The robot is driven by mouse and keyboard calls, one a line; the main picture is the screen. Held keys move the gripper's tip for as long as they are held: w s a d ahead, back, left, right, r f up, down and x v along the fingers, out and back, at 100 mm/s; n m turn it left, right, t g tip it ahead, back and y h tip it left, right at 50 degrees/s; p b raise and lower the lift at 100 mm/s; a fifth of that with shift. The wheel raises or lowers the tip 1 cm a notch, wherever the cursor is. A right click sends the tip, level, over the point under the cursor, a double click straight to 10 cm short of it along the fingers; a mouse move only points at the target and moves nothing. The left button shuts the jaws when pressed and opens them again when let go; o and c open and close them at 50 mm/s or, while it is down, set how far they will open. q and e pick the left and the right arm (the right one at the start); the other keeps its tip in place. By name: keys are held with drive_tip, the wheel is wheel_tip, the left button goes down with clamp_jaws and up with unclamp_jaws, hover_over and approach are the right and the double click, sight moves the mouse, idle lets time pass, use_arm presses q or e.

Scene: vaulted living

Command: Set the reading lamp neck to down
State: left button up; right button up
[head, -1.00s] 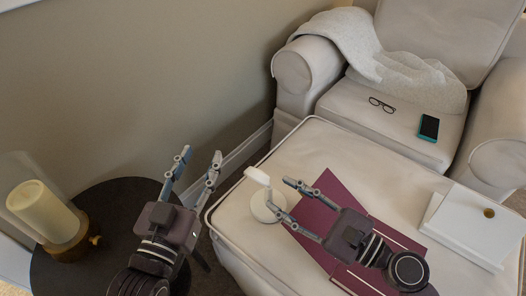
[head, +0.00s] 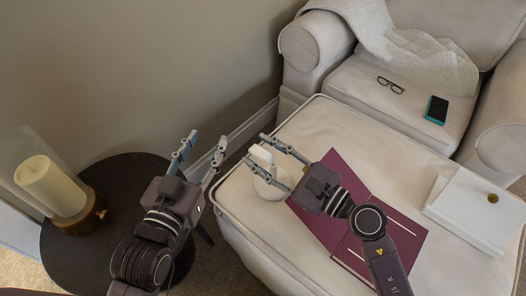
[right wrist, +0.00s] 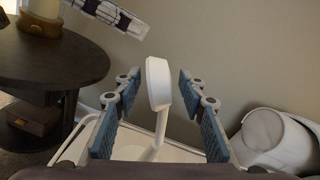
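The white reading lamp stands on the pale ottoman, with its round base (head: 271,186) and its head (head: 261,155) showing in the head view. In the right wrist view the lamp head (right wrist: 158,83) is upright on a thin neck (right wrist: 160,130). My right gripper (head: 257,156) is open, with its fingers on either side of the lamp head; in the right wrist view gaps show between the head and both fingers. My left gripper (head: 206,152) is open and empty, left of the ottoman near the wall.
A maroon open book or folder (head: 349,173) lies on the ottoman (head: 385,140) under my right arm. A white box (head: 470,212) lies at the right. Glasses (head: 391,85) and a phone (head: 436,110) rest on the armchair. A dark round table (head: 95,255) holds a candle lamp (head: 52,187).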

drive_tip(key=shift+c, duration=0.6)
clamp_jaws()
use_arm(q)
drive_tip(key=shift+r, duration=0.1)
use_arm(e)
drive_tip(key=shift+s+f, duration=0.1)
use_arm(q)
drive_tip(key=shift+d+r+t, duration=0.1)
drive_tip(key=shift+r+t, duration=0.2)
use_arm(e)
drive_tip(key=shift+s, duration=0.1)
